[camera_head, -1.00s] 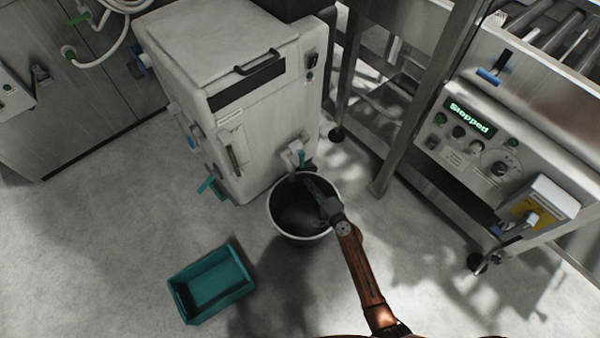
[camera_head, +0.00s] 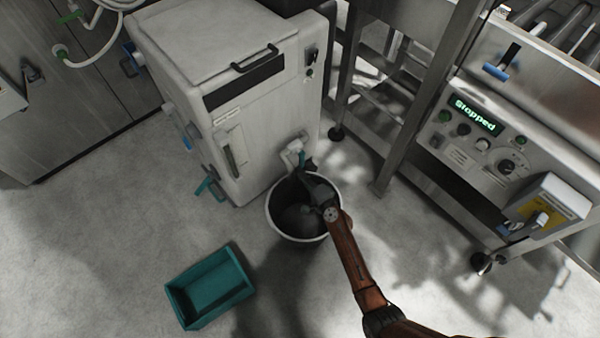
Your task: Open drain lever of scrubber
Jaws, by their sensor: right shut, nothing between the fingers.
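The scrubber, a white box-shaped unit (camera_head: 270,120), stands at the upper middle with a black top handle. My right gripper (camera_head: 307,178) is shut and empty, just below the lever and over the bucket. I cannot tell whether its fingertips touch the lever. A dark bucket with a pale rim (camera_head: 272,222) stands under the fitting. Another teal lever (camera_head: 208,187) is low on the unit's left side. My left gripper is not in view.
A teal tray (camera_head: 208,290) lies on the floor at lower left. A steel frame leg (camera_head: 395,165) stands right of the scrubber. A control panel reading "Stopped" (camera_head: 475,115) is at right.

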